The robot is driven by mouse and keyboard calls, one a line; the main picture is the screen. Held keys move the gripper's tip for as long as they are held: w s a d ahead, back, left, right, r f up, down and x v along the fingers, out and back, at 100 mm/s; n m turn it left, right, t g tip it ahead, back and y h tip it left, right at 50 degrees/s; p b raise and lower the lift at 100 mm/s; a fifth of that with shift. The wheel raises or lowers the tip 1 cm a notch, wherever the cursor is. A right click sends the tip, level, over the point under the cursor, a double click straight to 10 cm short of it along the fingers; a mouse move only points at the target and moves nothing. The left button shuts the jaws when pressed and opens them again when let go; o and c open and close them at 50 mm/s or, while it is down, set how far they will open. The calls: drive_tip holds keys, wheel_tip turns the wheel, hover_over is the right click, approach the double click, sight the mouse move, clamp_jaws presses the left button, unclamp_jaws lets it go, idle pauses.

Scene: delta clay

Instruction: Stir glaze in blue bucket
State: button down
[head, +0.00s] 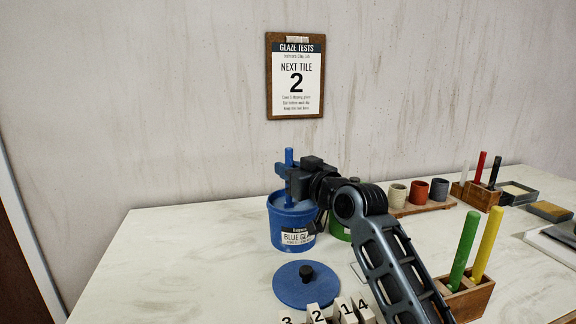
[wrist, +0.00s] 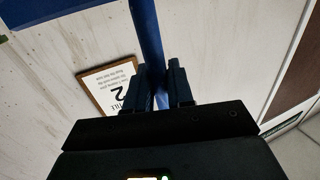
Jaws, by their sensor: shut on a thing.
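The blue bucket (head: 290,233) stands on the table with a "BLUE GL…" label on its front. My gripper (head: 287,172) is above the bucket's mouth and shut on a blue stick (head: 289,157). The stick is upright and its lower end goes down into the bucket. In the wrist view the blue stick (wrist: 147,40) runs between my two fingers (wrist: 158,85). The glaze inside the bucket is hidden. The blue lid (head: 303,284) with a black knob lies flat on the table in front of the bucket.
A green container (head: 339,231) is partly hidden behind my arm. Numbered tiles (head: 318,314) stand at the front. A wooden holder (head: 465,298) has green and yellow sticks. Three small cups (head: 419,192) and another stick holder (head: 475,195) are farther right. The table's left side is clear.

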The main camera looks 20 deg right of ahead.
wheel_tip(320, 180, up, 10)
drive_tip(key=d+p, duration=0.1)
drive_tip(key=p, duration=0.4)
drive_tip(key=shift+d+f+p, duration=0.15)
drive_tip(key=shift+f+p, duration=0.1)
drive_tip(key=shift+p, duration=0.15)
drive_tip(key=shift+w, duration=0.1)
idle(0.6)
drive_tip(key=shift+r+p, duration=1.35)
drive_tip(key=shift+r, duration=0.6)
